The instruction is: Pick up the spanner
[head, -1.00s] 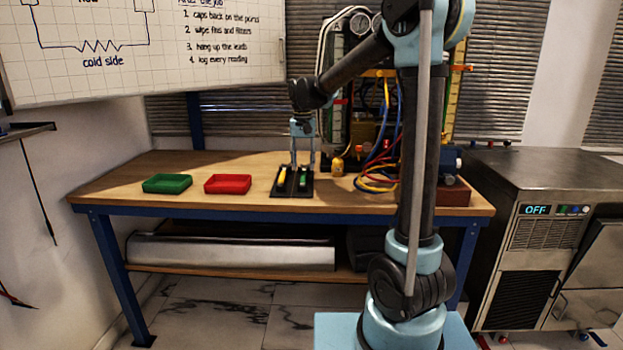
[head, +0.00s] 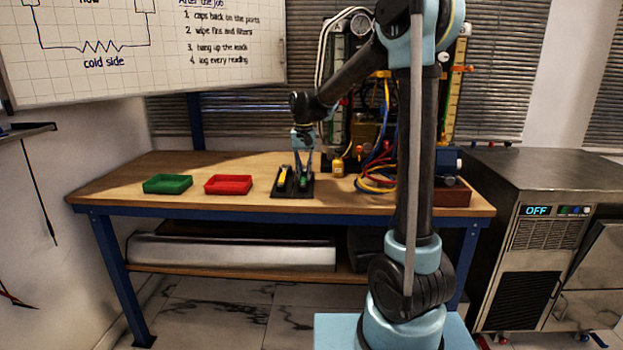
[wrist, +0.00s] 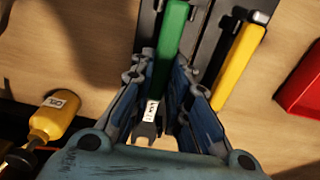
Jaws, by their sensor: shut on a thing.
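The spanner (wrist: 174,40) has a green handle, a pale label and a forked grey end, and lies in the black tool holder (wrist: 208,45). My gripper (wrist: 167,75) is shut on it, with one finger on each side of the handle. In the head view my gripper (head: 303,173) is down at the right part of the holder, and the spanner is mostly hidden by the fingers. A yellow-handled tool (wrist: 240,62) lies in the holder beside it, apart from my fingers.
A red tray (head: 228,185) and a green tray (head: 168,184) stand left of the holder on the wooden bench (head: 120,190). A yellow bottle (head: 338,168) and coiled hoses (head: 375,184) are close on the right.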

